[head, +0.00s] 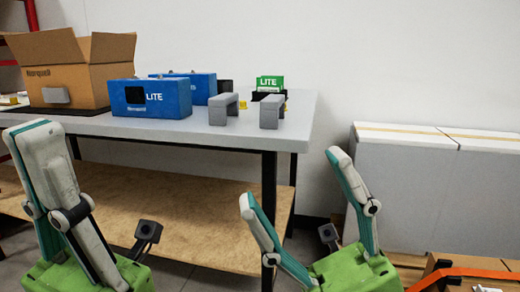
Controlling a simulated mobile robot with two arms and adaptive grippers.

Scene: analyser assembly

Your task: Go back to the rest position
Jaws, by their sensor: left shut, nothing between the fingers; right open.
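My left gripper (36,138) is at the lower left, in front of the table. Its fingers are together, point up and hold nothing. My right gripper (291,181) is at the lower middle, in front of the table's right end. Its two fingers are spread wide apart and there is nothing between them. Both grippers have green bodies and pale grey and teal fingers. Both are apart from the items on the tabletop.
The grey table (190,128) has a wooden lower shelf (190,215). On it are an open cardboard box (85,75), blue LITE boxes (172,97), grey blocks (222,108) and a green LITE item (270,82). White boxes (420,185) stand at right, with an orange bar (470,272) below.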

